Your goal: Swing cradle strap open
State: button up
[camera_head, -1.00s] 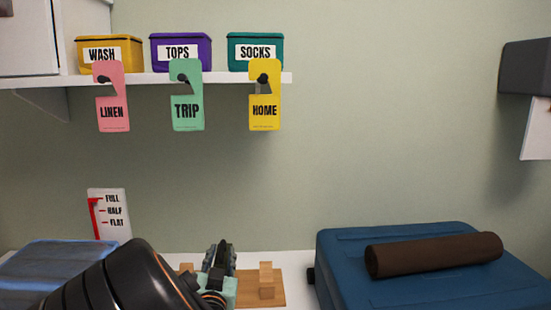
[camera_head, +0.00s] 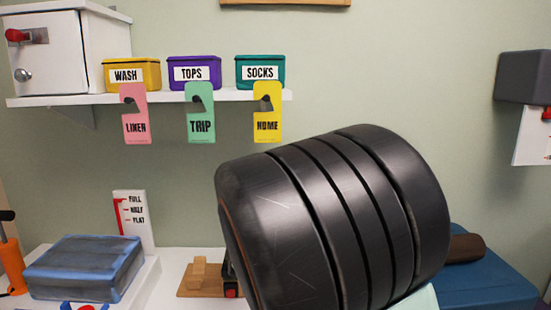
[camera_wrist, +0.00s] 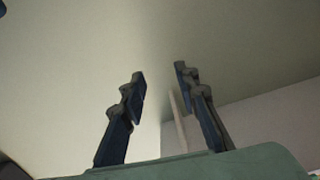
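A wooden cradle-like stand (camera_head: 197,278) with a flat base and a raised block sits on the white surface in the head view. A dark part with a red spot (camera_head: 231,288) shows at its right side, partly behind my arm. I cannot tell whether this is the strap; no strap shows clearly. My black arm covers the centre right of the head view and hides my fingers there. In the wrist view my gripper (camera_wrist: 160,74) has its two dark fingers apart with nothing between them. It faces plain wall and a pale upright edge; no cradle shows there.
A blue folded bundle (camera_head: 85,268) lies at left beside a FULL/HALF/FLAT gauge (camera_head: 133,219). A blue case (camera_head: 485,285) with a brown roll (camera_head: 466,248) is at right. Labelled boxes and hanging tags line the shelf (camera_head: 225,96). A white cabinet (camera_head: 75,60) stands upper left.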

jog(key=d+r+n+p, duration=0.1)
jog(key=d+r, duration=0.5)
jog(key=r, duration=0.2)
jog(key=shift+w+d+r+t+p, duration=0.15)
jog(key=shift+w+r+t+p, duration=0.15)
jog(key=shift+p, duration=0.1)
